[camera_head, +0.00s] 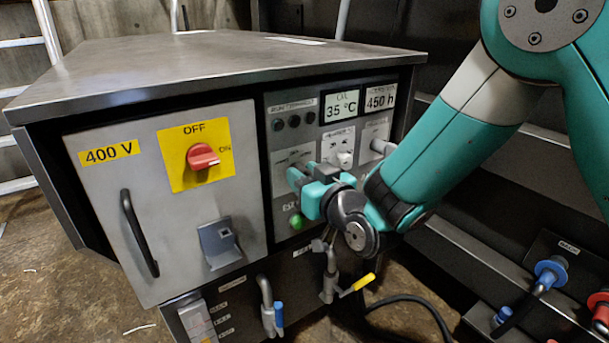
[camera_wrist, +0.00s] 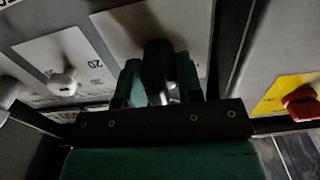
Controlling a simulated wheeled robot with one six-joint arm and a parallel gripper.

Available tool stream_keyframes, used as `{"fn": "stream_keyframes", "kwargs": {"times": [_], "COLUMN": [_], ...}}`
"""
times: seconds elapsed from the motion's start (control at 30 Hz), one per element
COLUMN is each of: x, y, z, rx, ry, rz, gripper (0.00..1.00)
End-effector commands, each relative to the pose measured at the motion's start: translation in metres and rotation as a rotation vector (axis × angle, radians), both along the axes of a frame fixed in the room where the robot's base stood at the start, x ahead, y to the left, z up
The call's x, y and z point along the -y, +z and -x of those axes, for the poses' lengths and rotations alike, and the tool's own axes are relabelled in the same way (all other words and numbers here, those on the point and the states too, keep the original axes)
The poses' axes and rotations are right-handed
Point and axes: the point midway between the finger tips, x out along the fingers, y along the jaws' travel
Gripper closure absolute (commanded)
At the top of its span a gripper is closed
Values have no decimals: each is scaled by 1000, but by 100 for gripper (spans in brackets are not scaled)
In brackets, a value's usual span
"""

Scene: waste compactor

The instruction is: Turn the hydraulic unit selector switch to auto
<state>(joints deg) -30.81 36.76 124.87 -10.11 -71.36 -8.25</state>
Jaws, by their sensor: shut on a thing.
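The selector switch (camera_wrist: 158,62) has a dark handle on a pale plate (camera_wrist: 115,22) in the wrist view. My gripper (camera_wrist: 157,85) is shut on this handle, with one green finger on each side of it. In the head view my gripper (camera_head: 303,182) reaches the control panel from the right. It covers the switch there, and only the upper part of the plate (camera_head: 293,156) shows above the fingers. The plate's lettering is too small to read, and I cannot tell which position the handle points to.
A white knob (camera_head: 345,158) sits right of my gripper, below the 35 °C display (camera_head: 341,107). A green button (camera_head: 296,221) is below. Left is the 400 V door with a red rotary switch (camera_head: 203,156) and black handle (camera_head: 139,233). Valves with yellow (camera_head: 363,282) and blue levers are lower.

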Motion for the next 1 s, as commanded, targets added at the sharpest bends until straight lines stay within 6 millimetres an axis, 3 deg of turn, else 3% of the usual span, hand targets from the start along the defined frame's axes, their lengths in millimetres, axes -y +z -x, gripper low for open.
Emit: {"fn": "stream_keyframes", "kwargs": {"times": [1.0], "x": [2], "y": [0], "z": [-1], "rx": [-389], "ry": [0], "rz": [-576], "gripper": [90]}}
